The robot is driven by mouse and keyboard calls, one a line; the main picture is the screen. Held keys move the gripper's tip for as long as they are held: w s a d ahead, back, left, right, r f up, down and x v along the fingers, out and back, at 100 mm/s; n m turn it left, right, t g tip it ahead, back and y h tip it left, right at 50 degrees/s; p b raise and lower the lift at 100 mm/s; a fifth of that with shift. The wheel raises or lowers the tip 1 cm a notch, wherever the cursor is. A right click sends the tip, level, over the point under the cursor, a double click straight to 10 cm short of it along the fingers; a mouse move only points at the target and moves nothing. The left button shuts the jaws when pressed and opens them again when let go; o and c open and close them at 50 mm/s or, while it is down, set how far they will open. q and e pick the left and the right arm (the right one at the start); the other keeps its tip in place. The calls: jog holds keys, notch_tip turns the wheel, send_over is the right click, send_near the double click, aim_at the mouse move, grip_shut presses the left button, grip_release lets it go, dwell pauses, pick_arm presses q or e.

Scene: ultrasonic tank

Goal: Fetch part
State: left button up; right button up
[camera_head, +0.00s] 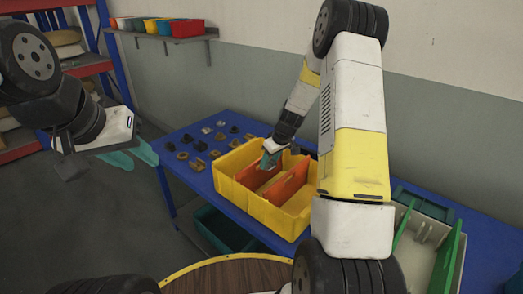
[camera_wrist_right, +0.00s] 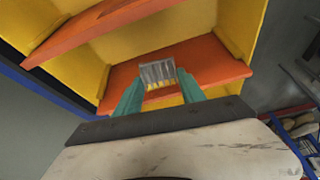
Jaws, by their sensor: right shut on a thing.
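My right gripper (camera_head: 268,161) reaches over the yellow bin (camera_head: 300,229) with orange dividers on the blue table. In the right wrist view its teal fingers (camera_wrist_right: 158,92) are shut on a small grey ribbed part (camera_wrist_right: 156,72). The part shows in front of an orange divider (camera_wrist_right: 205,62) of the bin; I cannot tell whether it touches the bin. The head view does not clearly show the part. My left gripper (camera_head: 138,157) is at the left, off the table's edge, with its teal fingers apart and nothing between them.
Several small dark and brown parts (camera_head: 200,146) lie on the blue table (camera_head: 230,122) left of the bin. A grey-white box (camera_head: 425,240) with green dividers stands at the right. A wall shelf (camera_head: 165,37) holds coloured bins. A round wooden top (camera_head: 230,277) is in front.

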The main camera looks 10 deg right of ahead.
jog(key=o, duration=1.4)
jog(key=shift+o, duration=0.2)
jog(key=s+a+r+m+t, duration=0.1)
jog(key=s+r, duration=0.7)
jog(key=r, duration=0.4)
jog(key=s+a+r+m, duration=0.1)
jog(key=s+a+r, duration=0.1)
jog(key=s+r, duration=0.8)
jog(key=s+a+r+m, duration=0.1)
jog(key=s+r+m, duration=0.1)
jog(key=s, duration=0.5)
jog(key=s+r+m+t, duration=0.1)
jog(key=s+r, duration=0.3)
jog(key=s, duration=0.4)
jog(key=shift+s+a+r+m, duration=0.15)
jog(key=shift+a+r+m, duration=0.2)
jog(key=shift+r+m, duration=0.05)
